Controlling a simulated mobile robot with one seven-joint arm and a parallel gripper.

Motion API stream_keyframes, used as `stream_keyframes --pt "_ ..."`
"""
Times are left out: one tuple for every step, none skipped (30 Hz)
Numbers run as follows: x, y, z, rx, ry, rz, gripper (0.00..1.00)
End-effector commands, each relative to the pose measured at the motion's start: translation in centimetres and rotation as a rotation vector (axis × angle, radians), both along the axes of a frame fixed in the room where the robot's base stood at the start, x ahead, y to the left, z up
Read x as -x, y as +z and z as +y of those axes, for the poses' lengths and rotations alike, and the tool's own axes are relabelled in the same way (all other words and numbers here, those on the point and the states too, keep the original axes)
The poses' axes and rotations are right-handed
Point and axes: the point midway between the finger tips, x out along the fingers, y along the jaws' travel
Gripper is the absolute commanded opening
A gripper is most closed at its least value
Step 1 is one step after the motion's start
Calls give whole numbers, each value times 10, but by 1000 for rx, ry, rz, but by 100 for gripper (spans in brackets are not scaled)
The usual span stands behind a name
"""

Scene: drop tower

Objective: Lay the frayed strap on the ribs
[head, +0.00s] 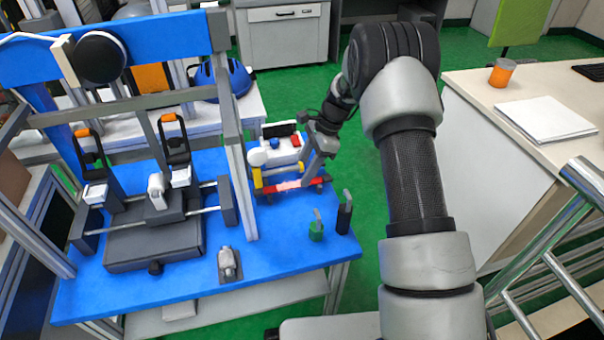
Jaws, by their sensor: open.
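A red strip with a paler middle (287,186) lies near the right part of the blue table; it may be the frayed strap, but it is too small to be sure. My gripper (313,183) is low over the strip's right end, pointing down. Its jaws are open, but the fingers are small and partly merge with the things behind. I cannot tell whether they touch the strip. I cannot clearly pick out the ribs; a white and grey item with red, blue and black parts (284,152) sits just behind the strip.
The blue table (275,248) carries a tower frame (237,150) with a dark carriage (155,245) on its left. A dark green holder (316,231) and a black one (344,217) stand near the right edge. A metal clamp-like part (228,264) sits in front. The front right surface is mostly clear.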

Motion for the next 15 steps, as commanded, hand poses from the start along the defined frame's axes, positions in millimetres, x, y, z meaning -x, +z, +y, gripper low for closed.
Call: stream_keyframes --pt "-2 15 -5 1 -2 -5 41" --pt "-3 22 -8 1 -2 -4 41" --pt "-4 31 -12 1 -3 -5 41" --pt "-4 38 -15 1 -3 -5 41" --pt "-5 45 -17 0 -3 -5 41" --pt "-6 54 -21 0 -3 -5 41" --pt "-6 61 -24 0 -3 -4 41" --pt "-6 68 -26 0 -2 -5 41" --pt "-7 77 -30 0 -2 -5 41" --pt "-8 84 -33 0 -2 -5 41" --pt "-8 90 -36 0 -2 -5 41" --pt "-9 98 -39 0 -2 -4 41" --pt "-9 104 -42 0 -2 -4 41" --pt "-10 109 -44 0 -2 -4 41" --pt "-10 116 -46 0 -2 -4 41"
